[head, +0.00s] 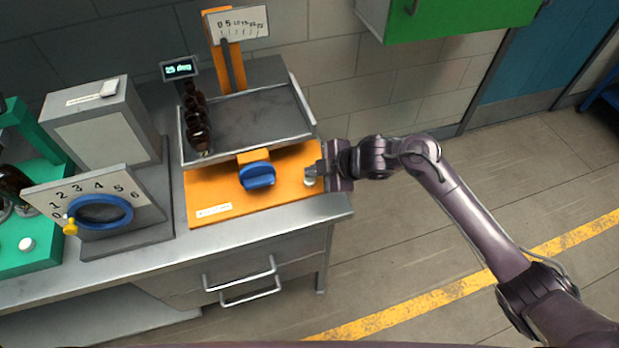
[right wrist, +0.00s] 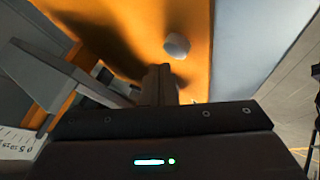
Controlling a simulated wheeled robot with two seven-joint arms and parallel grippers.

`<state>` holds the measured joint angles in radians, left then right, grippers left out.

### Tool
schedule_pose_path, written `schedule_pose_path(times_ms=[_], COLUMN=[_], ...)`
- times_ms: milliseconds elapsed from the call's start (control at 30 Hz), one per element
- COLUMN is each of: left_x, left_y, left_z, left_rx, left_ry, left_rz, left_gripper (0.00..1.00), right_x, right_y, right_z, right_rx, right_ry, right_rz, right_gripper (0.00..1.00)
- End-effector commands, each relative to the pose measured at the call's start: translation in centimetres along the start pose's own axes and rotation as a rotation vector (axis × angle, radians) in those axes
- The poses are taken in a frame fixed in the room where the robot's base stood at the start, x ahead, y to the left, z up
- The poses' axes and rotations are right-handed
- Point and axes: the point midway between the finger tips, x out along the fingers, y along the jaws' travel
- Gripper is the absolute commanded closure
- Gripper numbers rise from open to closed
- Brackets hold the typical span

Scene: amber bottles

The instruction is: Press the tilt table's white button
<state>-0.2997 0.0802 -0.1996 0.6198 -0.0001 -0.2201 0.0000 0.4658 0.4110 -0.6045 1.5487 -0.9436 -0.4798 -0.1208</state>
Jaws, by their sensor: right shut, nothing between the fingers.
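The tilt table's orange base (head: 215,190) sits on the bench, with a blue knob (head: 257,176) at its middle. The white button (head: 309,181) is at the right end of the base, partly hidden by my right gripper (head: 311,171) in the head view. In the right wrist view the white button (right wrist: 176,46) shows on the orange panel (right wrist: 135,30), just beyond the fingertips of my right gripper (right wrist: 160,72). The right gripper is shut and empty. A small gap shows between fingertips and button in the wrist view; contact is not visible. My left gripper is out of view.
The grey tray (head: 255,125) behind holds several dark amber bottles (head: 195,120) along its left side. A scale plate (head: 238,24) and a display (head: 179,68) stand behind. A numbered dial device (head: 100,200) stands left. Open floor lies right of the bench.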

Motion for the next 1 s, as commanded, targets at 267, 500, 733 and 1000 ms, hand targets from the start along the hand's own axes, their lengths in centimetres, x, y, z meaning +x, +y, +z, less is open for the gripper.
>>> schedule_pose_path(times_ms=[267, 500, 733, 1000], left_x=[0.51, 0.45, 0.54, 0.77], left_y=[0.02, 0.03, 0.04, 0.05], left_z=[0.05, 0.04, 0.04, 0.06], left_rx=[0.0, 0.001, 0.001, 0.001], left_ry=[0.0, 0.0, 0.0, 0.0], left_rz=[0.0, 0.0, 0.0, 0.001], left_gripper=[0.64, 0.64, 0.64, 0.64], right_x=[0.6, 0.57, 0.65, 0.88], right_y=[-0.45, -0.42, -0.49, -0.66], right_z=[0.44, 0.41, 0.48, 0.65], right_rx=[0.0, 0.0, 0.0, 0.0], right_ry=[0.0, 0.0, 0.0, 0.0], right_rz=[0.0, 0.0, 0.0, 0.0], right_gripper=[1.0, 1.0, 1.0, 1.0])
